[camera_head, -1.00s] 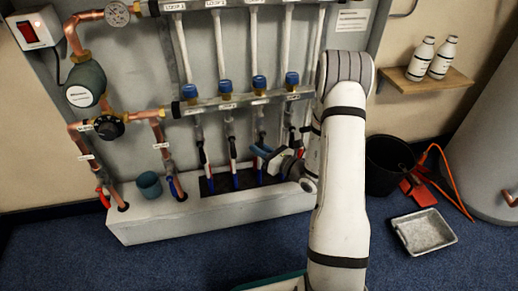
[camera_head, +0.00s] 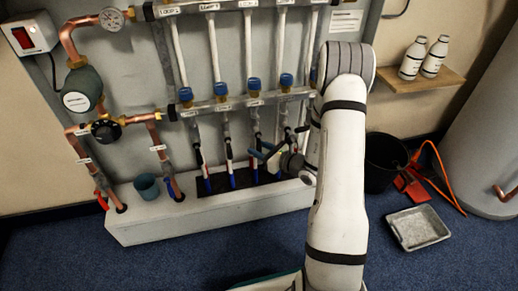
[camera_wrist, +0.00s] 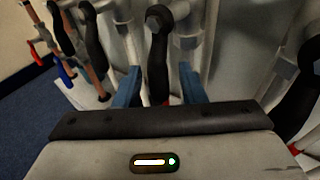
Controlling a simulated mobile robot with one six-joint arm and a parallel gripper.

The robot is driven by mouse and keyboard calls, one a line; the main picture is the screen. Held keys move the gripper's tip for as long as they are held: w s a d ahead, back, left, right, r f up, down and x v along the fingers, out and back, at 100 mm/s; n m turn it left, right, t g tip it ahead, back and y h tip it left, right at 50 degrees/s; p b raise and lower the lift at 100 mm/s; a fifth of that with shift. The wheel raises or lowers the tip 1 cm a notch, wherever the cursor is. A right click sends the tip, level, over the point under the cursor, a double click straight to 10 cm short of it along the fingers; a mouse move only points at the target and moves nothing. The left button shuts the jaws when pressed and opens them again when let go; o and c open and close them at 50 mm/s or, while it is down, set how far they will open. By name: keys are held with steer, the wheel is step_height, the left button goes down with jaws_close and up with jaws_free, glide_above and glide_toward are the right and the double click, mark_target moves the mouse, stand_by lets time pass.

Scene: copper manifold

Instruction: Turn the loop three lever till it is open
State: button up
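The loop three lever (camera_wrist: 158,55) is black and hangs down from a bolt, seen close up in the middle of the wrist view. My gripper (camera_wrist: 160,88) has its two blue fingers apart, one on each side of this lever, with visible gaps to it. In the head view my gripper (camera_head: 266,155) is at the lower valve row, below the third blue cap (camera_head: 253,84). There the lever is partly hidden by the fingers and small. I cannot tell its exact angle.
Neighbouring black levers (camera_wrist: 92,40) stand close on the left, and another (camera_wrist: 298,95) on the right. The white plinth (camera_head: 150,228) runs below the pipes. A black bucket (camera_head: 384,160) and a grey tray (camera_head: 418,228) are on the floor at the right.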

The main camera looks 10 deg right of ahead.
steer(key=p+v, duration=0.2)
steer(key=v, duration=0.5)
steer(key=shift+s+d, duration=0.2)
steer(key=shift+s, duration=0.15)
steer(key=shift+r, duration=0.15)
